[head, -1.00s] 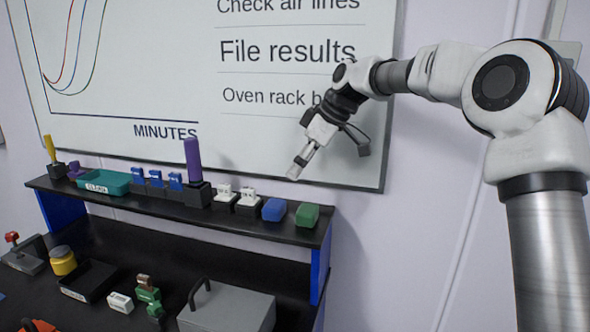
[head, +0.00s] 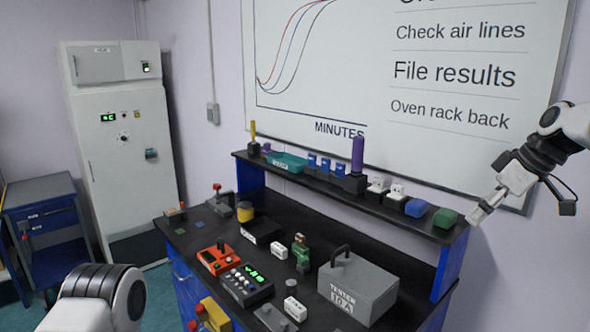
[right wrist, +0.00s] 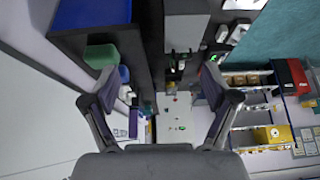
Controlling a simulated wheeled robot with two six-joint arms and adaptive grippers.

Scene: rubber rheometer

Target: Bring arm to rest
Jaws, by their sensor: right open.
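My right gripper (head: 484,206) is at the right of the head view, in front of the whiteboard and beside the right end of the black shelf. In the right wrist view its two fingers (right wrist: 163,88) stand wide apart with nothing between them. The green block (head: 445,218) on the shelf end is close to the gripper in the head view, but I cannot tell whether they touch. A white rounded part of my left arm shows at the lower left of the head view. My left gripper is out of the frames.
The black shelf (head: 300,182) carries a teal tray (head: 287,162), a purple cylinder (head: 357,155) and a blue block (head: 418,208). Below, the bench holds a grey handled box (head: 357,288), an orange meter (head: 217,258) and a black box with green digits (head: 246,283). A white cabinet (head: 125,150) stands at the left.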

